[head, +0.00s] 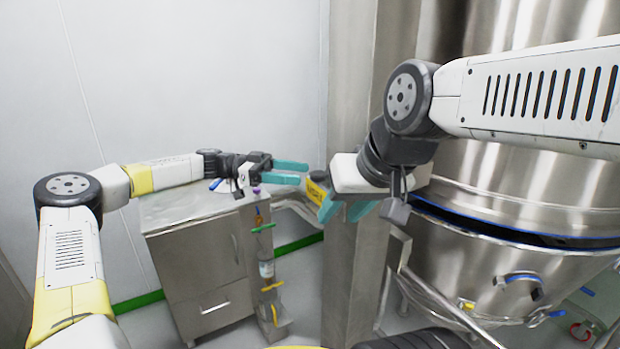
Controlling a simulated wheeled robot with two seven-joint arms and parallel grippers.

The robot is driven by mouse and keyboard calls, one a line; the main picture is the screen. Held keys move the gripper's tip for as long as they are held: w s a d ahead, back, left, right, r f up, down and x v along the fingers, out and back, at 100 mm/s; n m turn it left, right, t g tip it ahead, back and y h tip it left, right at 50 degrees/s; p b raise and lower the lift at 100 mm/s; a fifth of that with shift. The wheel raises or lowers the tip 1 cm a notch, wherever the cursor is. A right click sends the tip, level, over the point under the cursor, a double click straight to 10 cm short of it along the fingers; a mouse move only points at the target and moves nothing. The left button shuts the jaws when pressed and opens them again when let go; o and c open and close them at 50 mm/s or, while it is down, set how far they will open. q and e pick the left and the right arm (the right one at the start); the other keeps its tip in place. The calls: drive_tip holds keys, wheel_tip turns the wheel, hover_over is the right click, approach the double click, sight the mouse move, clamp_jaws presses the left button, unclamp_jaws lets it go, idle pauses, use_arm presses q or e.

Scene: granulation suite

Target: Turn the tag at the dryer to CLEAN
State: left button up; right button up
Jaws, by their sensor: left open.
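A yellow tag (316,192) with dark lettering shows at the left edge of the steel pillar (352,270). It is partly covered by my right gripper, and its full wording cannot be read. My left gripper (303,172) is open and empty, its teal fingers pointing right, a little above and left of the tag. My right gripper (340,213) comes in from the right, its teal fingers pointing down and apart with nothing seen between them, just right of the tag. I cannot tell whether it touches the tag. The steel dryer (500,270) stands on the right.
A steel cabinet (205,265) stands at the left below my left arm, with small items on its top. Several coloured-handled fittings and a clear bottle (267,269) hang along its right side. A slanted pipe (440,300) and a valve fitting (518,279) are by the dryer.

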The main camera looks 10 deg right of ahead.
sight(318, 173)
use_arm(q)
drive_tip(key=x, duration=0.6)
drive_tip(key=shift+s+d, duration=0.1)
drive_tip(key=shift+d, duration=0.05)
drive_tip(key=shift+c, duration=0.2)
clamp_jaws()
